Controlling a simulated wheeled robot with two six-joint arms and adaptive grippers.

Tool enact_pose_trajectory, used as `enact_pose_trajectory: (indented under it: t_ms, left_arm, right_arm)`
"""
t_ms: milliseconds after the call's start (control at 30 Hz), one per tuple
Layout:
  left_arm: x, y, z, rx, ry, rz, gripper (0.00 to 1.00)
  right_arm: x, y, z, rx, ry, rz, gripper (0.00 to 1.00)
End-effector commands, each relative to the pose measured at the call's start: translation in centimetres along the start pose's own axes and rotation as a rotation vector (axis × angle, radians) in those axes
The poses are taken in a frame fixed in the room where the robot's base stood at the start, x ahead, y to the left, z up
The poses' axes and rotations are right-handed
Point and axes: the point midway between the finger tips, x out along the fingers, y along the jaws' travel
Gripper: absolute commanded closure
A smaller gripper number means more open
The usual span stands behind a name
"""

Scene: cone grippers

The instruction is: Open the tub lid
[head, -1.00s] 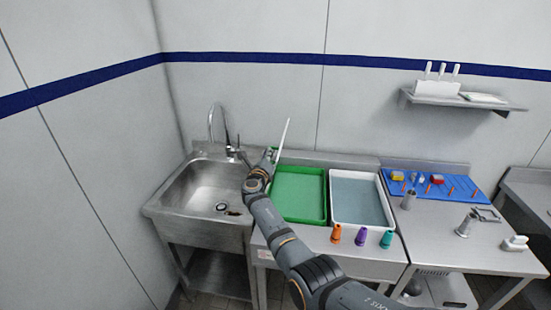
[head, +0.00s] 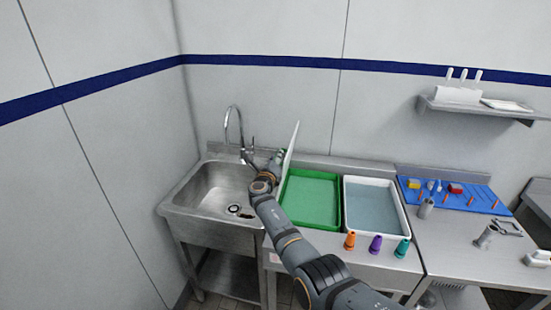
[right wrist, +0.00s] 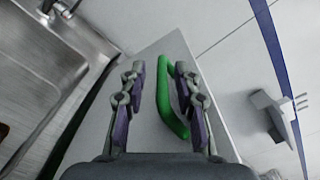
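The lid (head: 291,146), a thin pale panel, stands steeply tilted at the back left of the green tub (head: 284,207) in the head view. The tub's green inside is uncovered. In the right wrist view the lid (right wrist: 150,125) is a grey panel with a green bar handle (right wrist: 166,100). My right gripper (head: 280,157) is at the lid's left side, by the handle. In the right wrist view its fingers (right wrist: 160,72) are apart, with the handle between them, closer to the right finger. My left gripper is not in view.
A steel sink (head: 215,190) with a tap (head: 234,125) lies left of the tub. A white tub (head: 372,205) with bluish contents stands right. Orange, purple and teal cones (head: 375,245) stand in front. A blue mat (head: 470,198) with small items is farther right.

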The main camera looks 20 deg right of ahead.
Motion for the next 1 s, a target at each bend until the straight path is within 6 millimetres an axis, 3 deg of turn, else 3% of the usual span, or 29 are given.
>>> enact_pose_trajectory:
  t_ms: [367, 800, 1000]
  left_arm:
    - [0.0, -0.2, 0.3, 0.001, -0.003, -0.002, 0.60]
    - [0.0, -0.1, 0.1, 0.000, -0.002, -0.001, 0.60]
    - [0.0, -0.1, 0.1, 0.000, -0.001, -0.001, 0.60]
  right_arm:
    - [-0.6, 0.0, 0.1, 0.002, -0.002, -0.001, 0.66]
    - [-6.7, 0.1, 0.0, 0.002, -0.001, 0.001, 0.66]
    - [-7.5, 0.0, 0.0, 0.000, 0.000, -0.001, 0.66]
